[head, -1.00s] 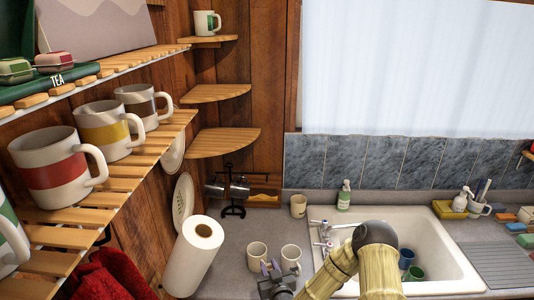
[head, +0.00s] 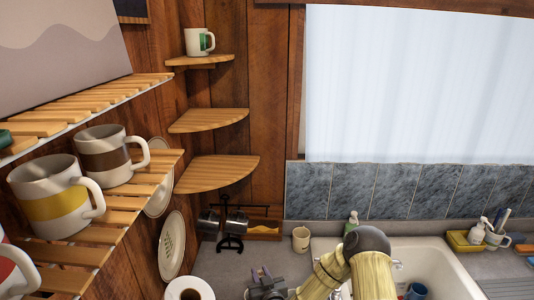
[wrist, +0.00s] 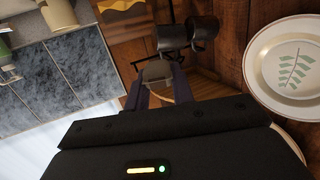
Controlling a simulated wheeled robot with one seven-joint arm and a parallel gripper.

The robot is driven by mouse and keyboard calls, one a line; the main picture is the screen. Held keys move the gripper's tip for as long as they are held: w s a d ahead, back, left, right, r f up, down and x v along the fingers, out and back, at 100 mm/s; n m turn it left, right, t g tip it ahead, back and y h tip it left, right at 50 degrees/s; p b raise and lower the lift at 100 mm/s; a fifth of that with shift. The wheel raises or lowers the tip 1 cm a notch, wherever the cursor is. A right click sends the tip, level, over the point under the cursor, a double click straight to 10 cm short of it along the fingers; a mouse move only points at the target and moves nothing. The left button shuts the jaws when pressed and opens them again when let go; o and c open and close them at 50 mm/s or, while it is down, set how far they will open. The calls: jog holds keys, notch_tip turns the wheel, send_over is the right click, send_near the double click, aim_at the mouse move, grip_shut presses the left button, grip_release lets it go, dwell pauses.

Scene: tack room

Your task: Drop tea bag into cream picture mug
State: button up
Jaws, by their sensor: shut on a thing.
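A cream mug (head: 301,239) stands at the back of the counter beside the sink; I cannot make out a picture on it. It seems to show at the top left of the wrist view (wrist: 59,14). My gripper (head: 262,273) is low in the head view, in front of and left of this mug, apart from it. In the wrist view my gripper (wrist: 158,92) is shut on a small greyish thing (wrist: 158,70), likely the tea bag; it is dim and partly hidden by the fingers.
Dark cups (head: 236,223) hang on a rack behind my gripper. A paper roll (head: 189,290) stands at lower left. Wooden corner shelves (head: 217,174) and a mug shelf (head: 120,203) jut from the wall. Plates (head: 172,246) lean on the left. The sink (head: 440,262) is at right.

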jog(key=shift+w, duration=0.4)
jog(key=shift+s+a, duration=0.1)
jog(key=shift+s, duration=0.3)
jog(key=shift+s+f, duration=0.1)
jog(key=shift+w+f+b, duration=0.2)
jog(key=shift+f+b, duration=1.6)
jog(key=shift+f, duration=1.05)
jog(key=o, duration=1)
jog(key=shift+w, duration=0.1)
jog(key=shift+a, duration=0.1)
